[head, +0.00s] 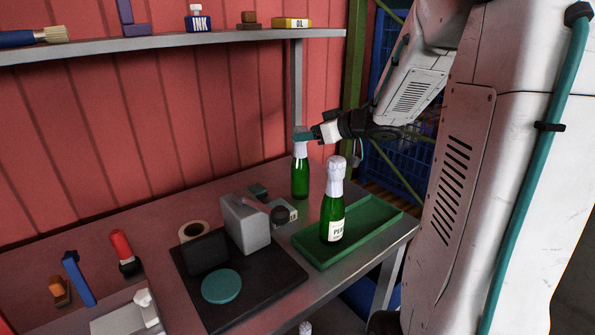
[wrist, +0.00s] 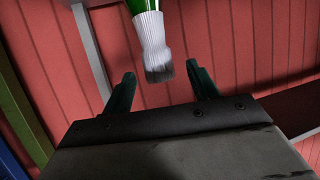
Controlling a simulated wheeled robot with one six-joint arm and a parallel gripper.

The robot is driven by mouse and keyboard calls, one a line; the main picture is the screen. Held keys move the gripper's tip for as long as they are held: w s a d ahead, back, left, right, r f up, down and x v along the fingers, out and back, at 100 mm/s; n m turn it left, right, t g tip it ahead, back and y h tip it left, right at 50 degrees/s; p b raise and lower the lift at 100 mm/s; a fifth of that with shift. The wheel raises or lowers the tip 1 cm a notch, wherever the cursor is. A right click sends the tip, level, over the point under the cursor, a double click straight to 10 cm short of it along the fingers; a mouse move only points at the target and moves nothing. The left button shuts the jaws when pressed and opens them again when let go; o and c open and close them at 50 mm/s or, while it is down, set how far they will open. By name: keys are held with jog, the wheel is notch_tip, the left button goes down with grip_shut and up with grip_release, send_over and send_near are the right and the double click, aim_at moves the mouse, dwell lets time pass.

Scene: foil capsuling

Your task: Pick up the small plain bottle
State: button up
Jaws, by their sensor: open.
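The small plain bottle (head: 300,179) is green glass with a white neck covering and no visible label. It stands upright at the back of the bench, near the wall. In the wrist view its white neck (wrist: 149,31) and greyish top hang down from the upper edge, the picture being inverted. My gripper (head: 305,136) is at the height of the bottle's top, coming from the right. In the wrist view my gripper (wrist: 160,72) is open and empty, with the bottle top ahead of and between the fingertips. I cannot tell whether they touch it.
A larger labelled green bottle (head: 332,220) stands upright in a green tray (head: 381,221) in front. A grey block device (head: 243,226) on a black mat (head: 255,296) is to the left. A shelf (head: 150,43) with several items runs along the red wall.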

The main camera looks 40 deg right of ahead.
jog(key=x, duration=0.6)
jog(key=shift+w+r, duration=0.15)
jog(key=shift+w, duration=0.1)
grip_shut()
